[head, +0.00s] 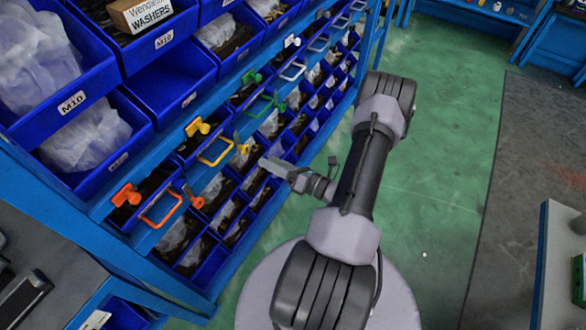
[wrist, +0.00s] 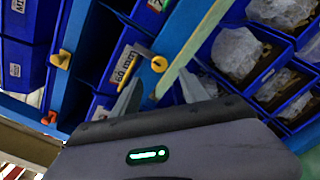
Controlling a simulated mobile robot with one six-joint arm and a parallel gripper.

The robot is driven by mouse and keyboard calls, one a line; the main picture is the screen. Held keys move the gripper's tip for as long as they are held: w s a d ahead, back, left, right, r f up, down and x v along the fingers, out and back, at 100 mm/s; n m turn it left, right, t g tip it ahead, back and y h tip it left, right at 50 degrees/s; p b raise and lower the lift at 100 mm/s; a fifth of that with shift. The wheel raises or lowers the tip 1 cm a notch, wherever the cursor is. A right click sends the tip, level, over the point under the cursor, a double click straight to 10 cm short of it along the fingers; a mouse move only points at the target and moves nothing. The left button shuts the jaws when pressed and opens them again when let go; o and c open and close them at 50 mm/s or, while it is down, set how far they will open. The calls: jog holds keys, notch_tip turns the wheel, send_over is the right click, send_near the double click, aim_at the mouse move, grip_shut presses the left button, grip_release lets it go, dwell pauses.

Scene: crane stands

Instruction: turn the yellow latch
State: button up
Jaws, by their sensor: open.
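The yellow latch (wrist: 158,63) shows in the wrist view as a round yellow head with a thin bar running to its upper left, on a blue rail. In the head view a small yellow latch (head: 243,149) sits on the rack front beside my fingertips. My gripper (head: 259,155) is open in front of the rack. In the wrist view my gripper (wrist: 161,78) has one finger on each side below the latch head. I cannot tell whether a finger touches it. Another yellow fitting (head: 198,127) and a yellow handle (head: 215,152) are further left.
An orange handle (head: 160,210) and orange fitting (head: 126,195) are on the nearer rack edge. A green handle (head: 260,108) is further along. Blue bins (head: 165,80) with bagged parts fill the rack on the left. Open green floor (head: 450,130) lies right of my arm.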

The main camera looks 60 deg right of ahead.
jog(key=s+p, duration=0.1)
jog(key=s, duration=0.8)
jog(key=shift+d, duration=0.3)
jog(key=shift+s, duration=0.1)
